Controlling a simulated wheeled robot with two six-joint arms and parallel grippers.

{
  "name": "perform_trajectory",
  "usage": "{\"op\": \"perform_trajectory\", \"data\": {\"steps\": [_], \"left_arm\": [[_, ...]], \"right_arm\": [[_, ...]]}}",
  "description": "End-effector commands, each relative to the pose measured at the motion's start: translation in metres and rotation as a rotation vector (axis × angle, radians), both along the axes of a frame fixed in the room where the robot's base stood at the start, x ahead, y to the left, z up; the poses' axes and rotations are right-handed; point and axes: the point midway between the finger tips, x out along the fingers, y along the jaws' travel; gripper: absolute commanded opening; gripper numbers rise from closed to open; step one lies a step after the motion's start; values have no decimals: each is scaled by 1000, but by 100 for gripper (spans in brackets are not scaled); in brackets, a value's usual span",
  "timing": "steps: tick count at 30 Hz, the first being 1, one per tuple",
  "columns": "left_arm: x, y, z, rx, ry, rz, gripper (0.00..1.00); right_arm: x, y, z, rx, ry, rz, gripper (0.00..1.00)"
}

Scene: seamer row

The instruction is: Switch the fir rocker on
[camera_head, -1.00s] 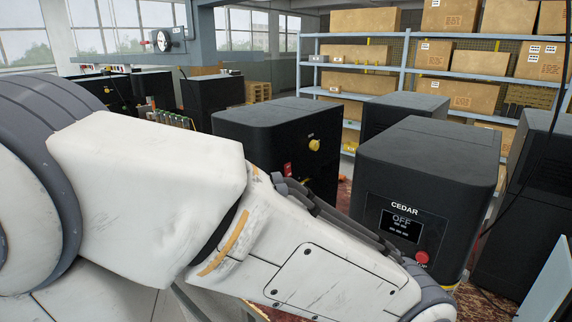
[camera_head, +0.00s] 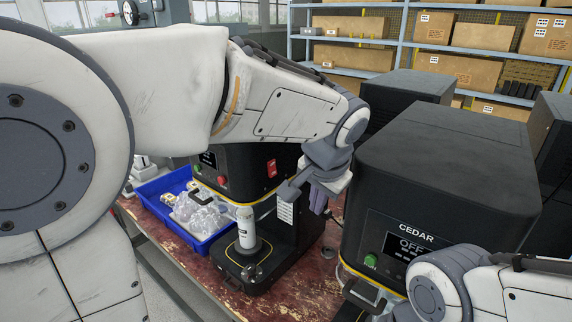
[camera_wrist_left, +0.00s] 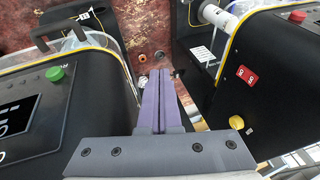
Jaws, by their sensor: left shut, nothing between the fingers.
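A black machine (camera_head: 238,165) stands in the middle of the head view, its top and any name label hidden behind my left arm. A red rocker (camera_head: 271,168) is on its side; it also shows in the left wrist view (camera_wrist_left: 246,75), with white marks. I cannot tell which way it is tipped. A yellow knob (camera_wrist_left: 236,122) sits near it. My left gripper (camera_head: 318,203), with purple fingers (camera_wrist_left: 157,80), is shut and empty. It points down in the gap between this machine and the CEDAR machine (camera_head: 440,170), apart from the rocker. My right gripper is out of view.
The CEDAR machine's screen (camera_head: 400,245) reads OFF, with a green button (camera_head: 370,261) beside it. A white can (camera_head: 246,228) stands on the middle machine's base. A blue tray (camera_head: 200,247) of clear items is at left. The red worktable (camera_head: 310,293) shows bare patches.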

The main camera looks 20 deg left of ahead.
Motion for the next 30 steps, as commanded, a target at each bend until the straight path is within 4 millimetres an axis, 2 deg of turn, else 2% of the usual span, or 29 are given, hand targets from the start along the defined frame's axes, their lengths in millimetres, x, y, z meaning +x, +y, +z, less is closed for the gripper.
{"op": "perform_trajectory", "data": {"steps": [1, 3, 7, 10, 14, 26, 27, 30], "left_arm": [[24, 15, 15, 25, -44, 43, 0], [48, 33, 32, 57, -94, 86, 0], [74, 56, 54, 99, -154, 140, 0], [83, 64, 56, 112, -169, 154, 0], [90, 69, 44, 113, -167, 154, 0], [130, 93, -25, 111, -164, 152, 0], [132, 101, -20, 110, -168, 155, 0], [137, 114, -22, 110, -168, 154, 0]], "right_arm": [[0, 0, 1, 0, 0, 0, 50], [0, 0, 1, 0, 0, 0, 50], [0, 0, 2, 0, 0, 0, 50], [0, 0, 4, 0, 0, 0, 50], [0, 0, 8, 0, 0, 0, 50], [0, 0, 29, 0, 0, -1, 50], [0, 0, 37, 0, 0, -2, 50], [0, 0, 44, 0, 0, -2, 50]]}}
